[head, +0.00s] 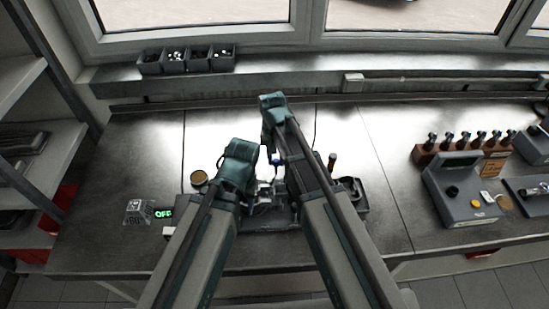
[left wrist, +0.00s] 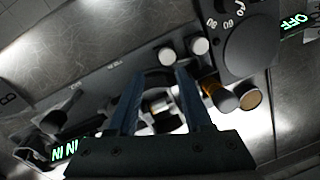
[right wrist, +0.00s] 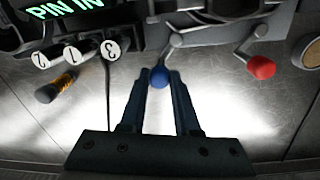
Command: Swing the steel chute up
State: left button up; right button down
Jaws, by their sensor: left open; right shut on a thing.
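My right gripper (right wrist: 158,82) is shut on a blue ball knob (right wrist: 158,77) at the end of a short grey lever (right wrist: 172,52). The knob also shows as a small blue spot in the head view (head: 277,162). A similar lever with a red knob (right wrist: 262,67) stands to the right, untouched. My left gripper (left wrist: 161,78) is open over the dark fixture (left wrist: 110,72), its fingers apart around a partly hidden pale and brass-coloured area. I cannot clearly pick out the steel chute; the arms cover much of the fixture in the head view.
Numbered white buttons (right wrist: 75,52) and a green "PIN IN" display (right wrist: 65,8) are on the fixture. A green "OFF" display (head: 163,213) and a round tin (head: 199,178) are left of it. A grey control box (head: 460,190) stands right, with clear bench between.

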jog(key=shift+s+d, duration=0.1)
dwell(0.4)
jog(key=c, duration=0.6)
grip_release()
pick_arm(q)
jog(key=shift+r, duration=0.1)
pick_arm(e)
jog(key=shift+r, duration=0.1)
pick_arm(q)
notch_tip(320, 180, up, 14)
jog(key=p, duration=1.3)
jog(key=shift+f+p, duration=0.2)
jog(key=shift+p, duration=0.2)
pick_arm(e)
jog(key=r, duration=1.3)
jog(key=shift+a+r, duration=0.3)
jog(key=shift+a, duration=0.05)
pick_arm(q)
jog(key=shift+s, duration=0.1)
pick_arm(e)
jog(key=shift+f, duration=0.1)
